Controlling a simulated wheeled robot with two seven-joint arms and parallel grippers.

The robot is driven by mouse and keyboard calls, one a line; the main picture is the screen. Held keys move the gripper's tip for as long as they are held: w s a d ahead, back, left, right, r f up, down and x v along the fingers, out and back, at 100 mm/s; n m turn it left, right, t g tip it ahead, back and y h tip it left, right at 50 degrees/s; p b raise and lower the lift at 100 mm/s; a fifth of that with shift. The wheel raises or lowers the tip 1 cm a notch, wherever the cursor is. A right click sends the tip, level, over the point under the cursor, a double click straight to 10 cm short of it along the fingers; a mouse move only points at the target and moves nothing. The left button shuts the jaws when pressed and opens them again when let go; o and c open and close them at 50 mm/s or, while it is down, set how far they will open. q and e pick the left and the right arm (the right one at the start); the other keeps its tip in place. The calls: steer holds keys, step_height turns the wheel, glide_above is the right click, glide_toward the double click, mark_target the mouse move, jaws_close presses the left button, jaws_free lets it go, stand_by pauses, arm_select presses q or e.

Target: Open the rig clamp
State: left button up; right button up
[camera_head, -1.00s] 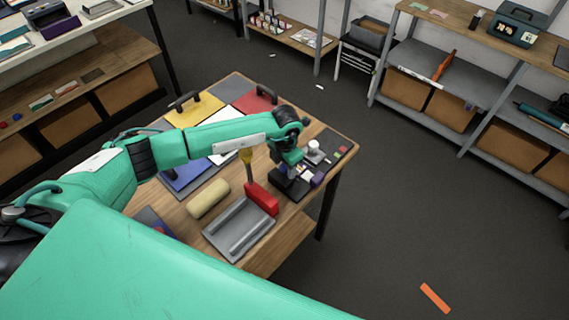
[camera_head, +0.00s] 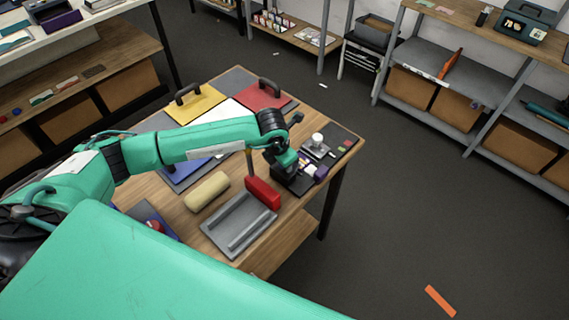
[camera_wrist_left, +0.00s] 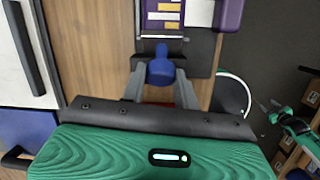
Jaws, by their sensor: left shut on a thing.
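The rig (camera_head: 297,186) is a dark base with purple parts near the table's right edge, partly hidden under my left arm. In the left wrist view its purple plate (camera_wrist_left: 151,23) carries pale strips, with a thin metal bar (camera_wrist_left: 163,38) across its near end. A blue knob (camera_wrist_left: 160,70), seemingly the clamp's handle, sits just before that bar. My left gripper (camera_wrist_left: 160,84) is shut on the blue knob, one grey finger on each side. The knob's lower part is hidden. In the head view my left gripper (camera_head: 284,168) is over the rig's near-left part.
A red block (camera_head: 262,193), a grey ridged tray (camera_head: 228,241) and a cream roller (camera_head: 207,190) lie nearby on the wooden table (camera_head: 287,232). Yellow (camera_head: 193,103) and red (camera_head: 262,95) panels with black handles lie behind my arm. A small device with a white knob (camera_head: 317,139) stands beyond the rig.

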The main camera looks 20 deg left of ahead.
arm_select(q)
steer(key=o, duration=1)
steer(key=shift+c, duration=0.2)
steer(key=shift+r, duration=0.1)
steer(key=shift+r, duration=0.3)
steer(key=b+v, duration=0.5)
steer(key=v, duration=0.8)
